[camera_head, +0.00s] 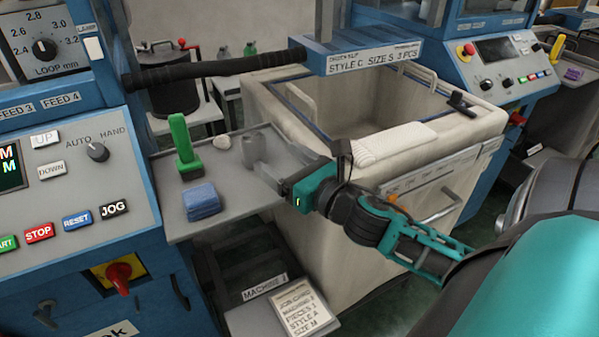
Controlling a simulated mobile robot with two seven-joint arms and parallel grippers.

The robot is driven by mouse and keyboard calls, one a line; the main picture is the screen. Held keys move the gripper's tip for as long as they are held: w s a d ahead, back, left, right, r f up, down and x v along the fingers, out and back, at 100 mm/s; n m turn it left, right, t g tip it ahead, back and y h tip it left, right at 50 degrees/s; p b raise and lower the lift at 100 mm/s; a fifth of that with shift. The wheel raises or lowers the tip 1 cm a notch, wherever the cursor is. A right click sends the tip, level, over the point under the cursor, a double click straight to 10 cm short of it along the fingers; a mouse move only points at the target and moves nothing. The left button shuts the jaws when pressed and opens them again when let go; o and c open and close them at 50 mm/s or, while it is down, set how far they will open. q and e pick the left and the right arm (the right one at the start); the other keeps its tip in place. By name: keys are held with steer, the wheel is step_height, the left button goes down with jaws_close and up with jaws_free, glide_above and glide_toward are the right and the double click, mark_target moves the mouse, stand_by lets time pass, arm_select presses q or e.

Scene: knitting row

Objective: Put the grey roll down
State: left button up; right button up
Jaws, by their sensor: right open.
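The grey roll (252,152) stands upright at the right part of a small grey shelf (236,193). My right gripper (268,161) reaches in from the right with its fingers pointing left at the roll. It is open, with the roll at its fingertips; whether a finger touches the roll is too small to tell. The roll's lower right side is partly hidden by the fingers. My left gripper is not in view.
On the shelf are a green-handled tool (183,146), a folded blue cloth (202,201) and a pale lump (222,142). A large canvas bin (300,215) stands right beside the shelf, with a white knitted piece (393,143) over its rim. A machine panel (75,180) borders the left.

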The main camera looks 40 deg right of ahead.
steer(key=shift+s+d, duration=0.1)
steer(key=shift+s, duration=2.1)
steer(key=shift+s, duration=0.1)
